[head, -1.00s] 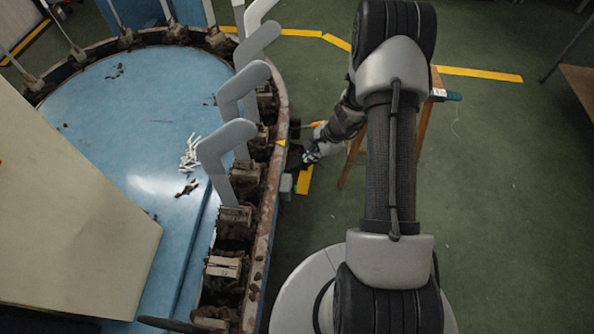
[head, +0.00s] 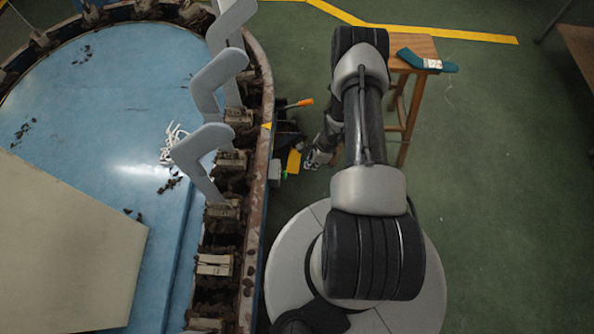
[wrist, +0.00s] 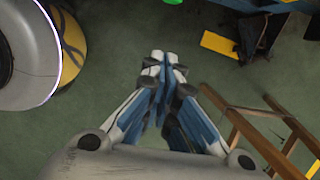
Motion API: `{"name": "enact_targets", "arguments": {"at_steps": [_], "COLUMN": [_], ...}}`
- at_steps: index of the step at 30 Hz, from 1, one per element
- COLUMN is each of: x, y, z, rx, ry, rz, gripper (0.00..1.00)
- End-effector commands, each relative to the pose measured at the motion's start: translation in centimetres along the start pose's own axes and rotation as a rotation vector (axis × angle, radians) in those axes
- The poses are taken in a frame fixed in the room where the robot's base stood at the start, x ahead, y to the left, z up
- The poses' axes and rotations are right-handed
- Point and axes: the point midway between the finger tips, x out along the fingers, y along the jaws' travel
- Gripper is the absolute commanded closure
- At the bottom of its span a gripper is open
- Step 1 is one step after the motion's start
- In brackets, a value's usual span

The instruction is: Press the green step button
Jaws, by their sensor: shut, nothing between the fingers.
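The green step button (head: 285,175) is a tiny green spot on the right side of a small grey box (head: 274,170) at the rim of the round machine. My gripper (head: 313,162) is to the right of the button, apart from it and near the yellow floor mark. In the wrist view my gripper (wrist: 162,62) is shut and empty, its fingertips together over green floor.
The round blue machine (head: 110,90) with upright grey sock boards (head: 215,75) fills the left. An orange-handled tool (head: 298,103) sticks out beyond the button. A wooden stool (head: 410,48) bearing a teal sock (head: 427,62) stands right of my arm. Green floor is clear farther right.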

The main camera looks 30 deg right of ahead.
Motion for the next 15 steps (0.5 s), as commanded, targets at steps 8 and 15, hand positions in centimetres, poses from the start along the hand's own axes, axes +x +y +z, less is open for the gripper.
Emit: {"name": "enact_targets", "arguments": {"at_steps": [8, 15], "x": [4.1, 9.4], "y": [0.1, 0.1], "z": [0.0, -0.1], "rx": [-0.002, -0.002], "ry": [0.0, 0.0], "rz": [0.002, 0.001], "gripper": [1.0, 1.0]}}
